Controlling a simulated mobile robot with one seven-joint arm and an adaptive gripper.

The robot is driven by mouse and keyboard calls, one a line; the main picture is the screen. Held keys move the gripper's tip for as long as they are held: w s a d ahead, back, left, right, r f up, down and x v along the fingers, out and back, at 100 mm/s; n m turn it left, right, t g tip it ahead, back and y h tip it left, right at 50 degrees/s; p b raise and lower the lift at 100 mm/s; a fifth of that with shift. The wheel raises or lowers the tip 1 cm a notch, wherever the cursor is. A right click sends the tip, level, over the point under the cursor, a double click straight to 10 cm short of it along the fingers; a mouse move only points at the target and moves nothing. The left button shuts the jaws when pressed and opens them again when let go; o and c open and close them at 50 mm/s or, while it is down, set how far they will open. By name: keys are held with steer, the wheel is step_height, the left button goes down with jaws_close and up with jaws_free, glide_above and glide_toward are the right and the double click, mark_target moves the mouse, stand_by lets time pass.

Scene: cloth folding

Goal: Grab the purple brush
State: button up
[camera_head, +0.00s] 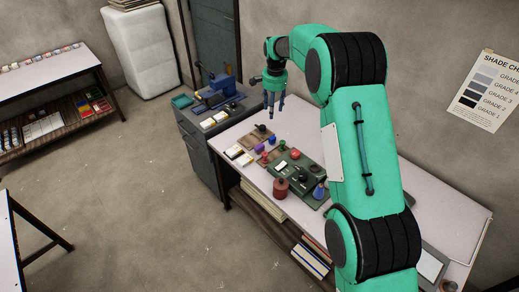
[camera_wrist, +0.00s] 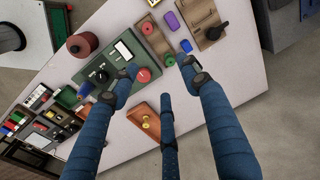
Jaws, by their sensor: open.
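A small purple piece (camera_head: 265,156) lies on the white-topped workbench among other small coloured pieces. It also shows in the wrist view as a rounded purple shape (camera_wrist: 172,20) near the top, beside a wooden board. It is too small to tell whether it has bristles. My gripper (camera_head: 273,104) is above the bench in the head view, fingers pointing down, apart from the purple piece.
A blue piece (camera_wrist: 186,45) and a red knob (camera_wrist: 143,75) are close to the fingertips in the picture. A green case (camera_head: 310,178), a dark red spool (camera_head: 281,187) and a wooden board with a black-handled item (camera_wrist: 205,14) crowd the bench. A vise (camera_head: 218,88) stands behind.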

steer(key=m+g, duration=0.1)
steer(key=m, duration=0.1)
glide_above(261, 146)
step_height(261, 146, down, 17)
steer(key=shift+s+a+p, duration=0.2)
steer(key=shift+a+p, duration=0.05)
steer(key=shift+p, duration=0.1)
steer(key=shift+f+b, duration=0.3)
steer(key=shift+f, duration=3.95)
steer(key=shift+d+f, duration=0.15)
steer(key=shift+f, duration=2.45)
steer(key=shift+c, duration=0.5)
steer(key=c, duration=0.9)
